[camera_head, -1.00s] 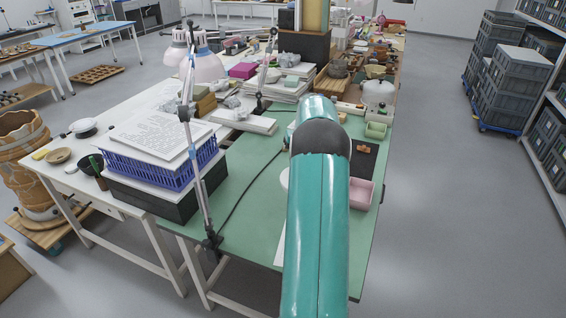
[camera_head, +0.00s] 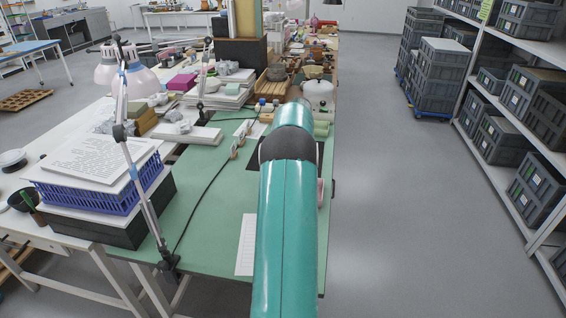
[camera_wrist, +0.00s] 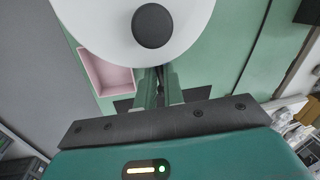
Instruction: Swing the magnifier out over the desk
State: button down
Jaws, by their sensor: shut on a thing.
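In the wrist view, a large white round head with a black knob at its centre, which looks like the magnifier (camera_wrist: 100,22), fills the top. My gripper (camera_wrist: 158,82) is shut at its lower edge; the exact contact is hidden by the head. Behind it lies the green desk top (camera_wrist: 240,30). A jointed metal lamp arm (camera_head: 137,170) is clamped at the desk's front left edge.
A pink tray (camera_wrist: 108,76) lies below the white head. A blue crate (camera_head: 90,192) with papers stands left of the lamp arm. Pale lamp shades (camera_head: 140,80) hang behind it.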

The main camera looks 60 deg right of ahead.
jog(key=c, duration=1.5)
grip_release()
jog(key=shift+r, duration=0.1)
notch_tip(320, 180, up, 13)
jog(key=s+d, duration=0.1)
jog(key=s, duration=0.1)
jog(key=shift+s+r, duration=0.2)
jog(key=shift+d, duration=0.1)
